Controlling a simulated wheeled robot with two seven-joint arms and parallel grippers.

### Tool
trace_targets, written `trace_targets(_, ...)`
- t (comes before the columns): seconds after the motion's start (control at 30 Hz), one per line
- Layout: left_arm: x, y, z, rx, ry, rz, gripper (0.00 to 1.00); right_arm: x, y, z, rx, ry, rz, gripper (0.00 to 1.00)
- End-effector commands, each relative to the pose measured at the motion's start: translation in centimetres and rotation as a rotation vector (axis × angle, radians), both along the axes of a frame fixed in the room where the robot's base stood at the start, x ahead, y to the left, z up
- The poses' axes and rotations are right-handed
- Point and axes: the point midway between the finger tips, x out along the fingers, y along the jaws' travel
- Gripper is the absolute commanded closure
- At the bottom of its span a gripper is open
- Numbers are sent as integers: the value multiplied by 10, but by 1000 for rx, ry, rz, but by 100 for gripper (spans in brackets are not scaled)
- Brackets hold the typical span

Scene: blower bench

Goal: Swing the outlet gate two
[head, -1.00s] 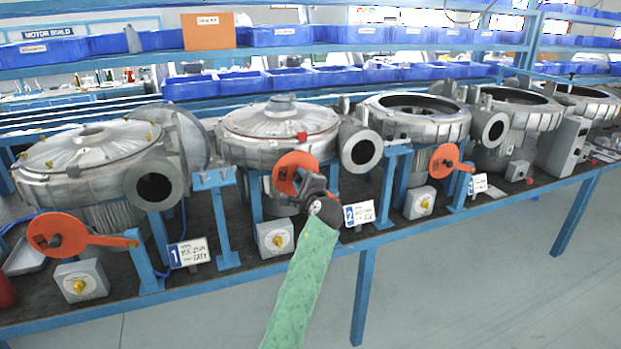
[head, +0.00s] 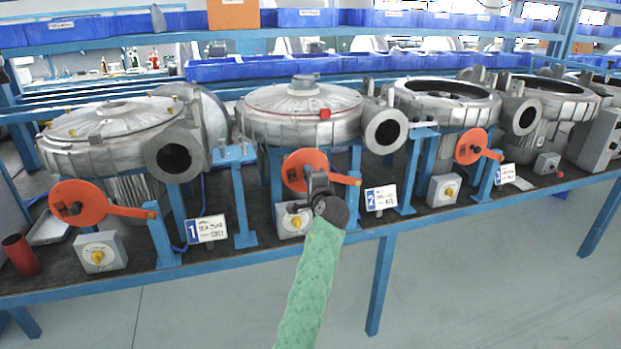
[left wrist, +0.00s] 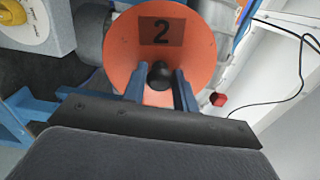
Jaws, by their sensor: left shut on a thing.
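Outlet gate two is an orange disc (head: 302,165) on an arm that runs right to a blue post, in the middle of the head view. It stands left of and below the round dark outlet (head: 386,132) of the second blower, clear of the opening. In the left wrist view the disc (left wrist: 135,40) carries a "2" label, with a black knob (left wrist: 160,74) on its face. My left gripper (head: 313,180) is shut on that knob; its two blue-grey fingers (left wrist: 160,86) stand either side of it. My right gripper is not in view.
Gate one (head: 80,203) and a third orange gate (head: 470,146) stand along the same bench. A grey switch box (head: 292,219) is just below my gripper. Plate 2 (head: 381,198) stands to its right. The floor in front is clear.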

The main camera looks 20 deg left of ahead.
Motion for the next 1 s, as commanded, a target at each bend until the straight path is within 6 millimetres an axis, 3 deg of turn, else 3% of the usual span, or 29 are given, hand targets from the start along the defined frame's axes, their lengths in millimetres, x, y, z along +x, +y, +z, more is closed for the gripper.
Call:
trace_targets(0.4, -1, 0, -6, -7, 5, 1, 100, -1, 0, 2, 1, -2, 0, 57)
trace_targets(0.43, -1, 0, -6, -7, 5, 1, 66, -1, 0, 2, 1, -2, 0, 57)
trace_targets(0.5, -1, 0, -6, -7, 5, 1, 52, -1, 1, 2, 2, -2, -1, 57)
trace_targets(0.53, -1, 0, -6, -7, 4, 1, 50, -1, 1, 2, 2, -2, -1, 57)
trace_targets(0.83, -2, -1, -4, -5, 2, 1, 50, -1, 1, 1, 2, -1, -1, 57)
trace_targets(1.0, -15, -10, -6, -6, 3, 1, 50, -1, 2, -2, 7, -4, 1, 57)
